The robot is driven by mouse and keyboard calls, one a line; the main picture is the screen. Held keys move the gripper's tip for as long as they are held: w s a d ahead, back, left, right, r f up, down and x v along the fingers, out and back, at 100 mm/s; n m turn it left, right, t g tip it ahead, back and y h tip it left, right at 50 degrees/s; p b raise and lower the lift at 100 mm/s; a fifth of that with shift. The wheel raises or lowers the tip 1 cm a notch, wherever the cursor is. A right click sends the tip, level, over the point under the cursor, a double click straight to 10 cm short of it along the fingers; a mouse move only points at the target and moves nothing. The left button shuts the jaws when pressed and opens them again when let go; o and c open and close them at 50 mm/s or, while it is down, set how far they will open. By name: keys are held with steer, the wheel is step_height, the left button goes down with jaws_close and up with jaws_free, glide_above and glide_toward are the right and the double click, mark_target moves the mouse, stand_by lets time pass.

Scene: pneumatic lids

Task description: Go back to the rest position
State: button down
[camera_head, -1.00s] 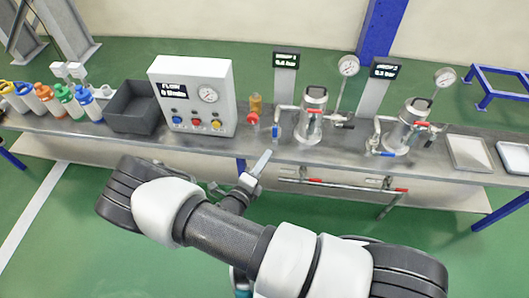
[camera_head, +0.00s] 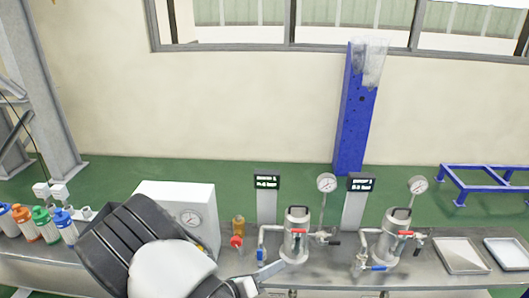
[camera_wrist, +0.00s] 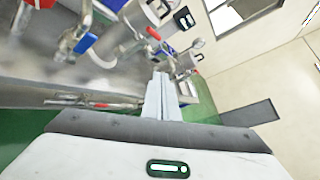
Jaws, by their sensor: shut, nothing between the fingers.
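My gripper (camera_head: 268,271) is at the front edge of the bench in the head view, left of the first steel vessel and partly hidden by my arm. In the wrist view its two fingers (camera_wrist: 161,92) lie together, shut and empty. The first steel vessel (camera_head: 294,243) stands upright on the bench with a red-handled valve on its side. The second steel vessel (camera_head: 390,245) stands to its right with red and blue handles. Each has a round gauge above it.
The bench (camera_head: 330,274) runs across the picture. A white control box (camera_head: 205,212) stands behind my arm, with capped bottles (camera_head: 45,225) at the left. Trays (camera_head: 461,256) lie at the right. A blue post (camera_head: 356,125) and a blue frame (camera_head: 490,180) stand behind.

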steer(key=s+d+r+m+g+y, duration=0.3)
steer(key=s+d+r+m, duration=0.15)
steer(key=r+m, duration=0.4)
steer(key=s+d+r+m+g+y, duration=0.25)
steer(key=s+d+r+m, duration=0.2)
steer(key=r+m, duration=0.4)
steer(key=s+d+r+m+g+y, duration=0.35)
steer(key=s+r+m, duration=0.2)
steer(key=m, duration=0.45)
steer(key=s+r+m+t+p, duration=0.1)
steer(key=r+m+p, duration=0.2)
steer(key=r+p, duration=0.4)
steer(key=s+r+m+t+y+p, duration=0.1)
steer(key=s+r+m+p, duration=0.1)
steer(key=r+p, duration=0.5)
steer(key=s+a+r+m+t+y+p, duration=0.1)
steer(key=r+p, duration=0.6)
steer(key=r, duration=0.8)
steer(key=m+t, duration=0.1)
steer(key=m, duration=0.1)
steer(key=shift+s+r+m+p, duration=0.15)
steer(key=shift+s+m+p, duration=0.15)
steer(key=shift+m, duration=0.1)
